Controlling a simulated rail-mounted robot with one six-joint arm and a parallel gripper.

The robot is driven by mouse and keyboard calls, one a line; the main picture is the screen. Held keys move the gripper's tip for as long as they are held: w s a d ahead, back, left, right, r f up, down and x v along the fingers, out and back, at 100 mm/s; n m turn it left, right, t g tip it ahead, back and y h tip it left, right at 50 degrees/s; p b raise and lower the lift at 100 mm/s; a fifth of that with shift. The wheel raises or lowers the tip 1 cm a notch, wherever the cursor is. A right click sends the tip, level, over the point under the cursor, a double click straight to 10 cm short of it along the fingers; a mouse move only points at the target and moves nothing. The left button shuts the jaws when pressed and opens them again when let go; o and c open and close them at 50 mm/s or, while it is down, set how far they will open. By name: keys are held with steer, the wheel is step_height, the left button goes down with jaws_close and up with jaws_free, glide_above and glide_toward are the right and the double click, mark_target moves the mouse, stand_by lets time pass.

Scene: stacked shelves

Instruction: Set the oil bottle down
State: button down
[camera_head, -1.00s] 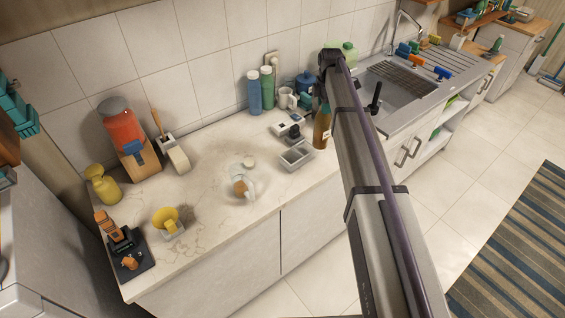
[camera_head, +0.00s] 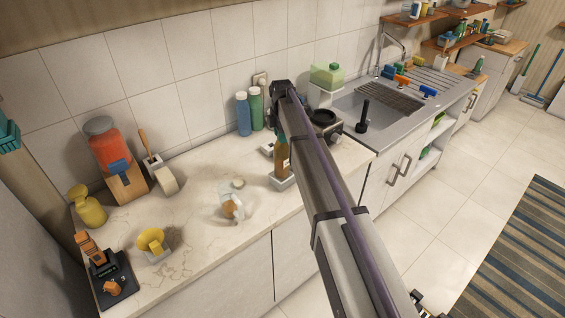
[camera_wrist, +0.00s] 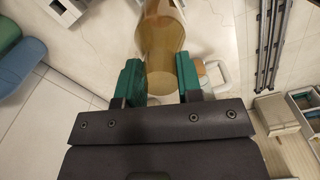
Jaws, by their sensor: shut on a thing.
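The oil bottle is a brown, amber bottle (camera_head: 282,158). In the wrist view the oil bottle (camera_wrist: 161,38) runs up from between the green finger pads of my gripper (camera_wrist: 160,80), which is shut on it. In the head view the bottle appears upright over or in a small grey open tray (camera_head: 284,183) on the counter. I cannot tell whether its base touches the tray.
A blue bottle (camera_head: 243,114) and a green bottle (camera_head: 256,108) stand by the wall behind. A glass jug (camera_head: 230,203) stands to the left on the counter (camera_head: 205,262). The sink (camera_head: 372,112) lies to the right, with a light green container (camera_head: 327,75) beside it.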

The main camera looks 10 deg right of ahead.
mark_target(281, 145)
step_height(281, 145, down, 6)
steer(key=b, duration=0.4)
steer(key=shift+r, duration=0.5)
steer(key=shift+f, duration=0.25)
steer(key=c, duration=0.8)
jaws_free()
steer(key=shift+r, duration=0.1)
